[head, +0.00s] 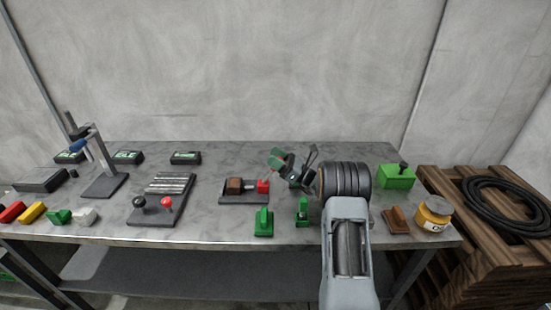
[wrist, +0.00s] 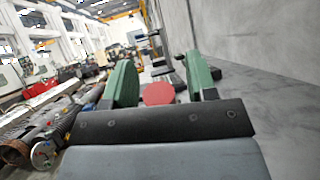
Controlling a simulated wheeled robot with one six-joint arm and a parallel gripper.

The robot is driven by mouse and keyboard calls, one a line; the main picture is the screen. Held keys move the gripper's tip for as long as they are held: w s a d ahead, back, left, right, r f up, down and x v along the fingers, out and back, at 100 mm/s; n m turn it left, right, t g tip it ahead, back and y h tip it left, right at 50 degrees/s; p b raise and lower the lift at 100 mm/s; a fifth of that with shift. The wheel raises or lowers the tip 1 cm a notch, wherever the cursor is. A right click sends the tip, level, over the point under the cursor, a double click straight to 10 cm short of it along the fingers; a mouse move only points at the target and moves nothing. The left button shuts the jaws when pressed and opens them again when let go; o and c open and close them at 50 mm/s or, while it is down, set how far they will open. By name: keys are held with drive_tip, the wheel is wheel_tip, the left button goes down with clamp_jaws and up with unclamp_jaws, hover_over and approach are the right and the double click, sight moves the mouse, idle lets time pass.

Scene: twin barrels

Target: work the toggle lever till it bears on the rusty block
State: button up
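The toggle clamp (head: 244,198) sits on a dark base near the table's middle. The rusty block (head: 235,185) is a brown cube on the left of this base. A red part (head: 263,186) stands at the base's right end, with a thin lever rising beside my gripper. My gripper (head: 279,165) is just right of and above the clamp, its green fingers apart. In the wrist view a round red piece (wrist: 158,93) shows between the open fingers (wrist: 161,78); contact cannot be told. The clamp's tip near the block is too small to judge.
Left of the clamp stands a dark base with a black knob (head: 139,202) and a red knob (head: 167,202). A green box (head: 396,177) and yellow jar (head: 433,214) are at right.

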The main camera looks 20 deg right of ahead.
wheel_tip(320, 180, up, 3)
drive_tip(key=s+a+r, duration=0.1)
drive_tip(key=s+r, duration=0.9)
drive_tip(key=s, duration=0.4)
drive_tip(key=shift+a+b, duration=0.35)
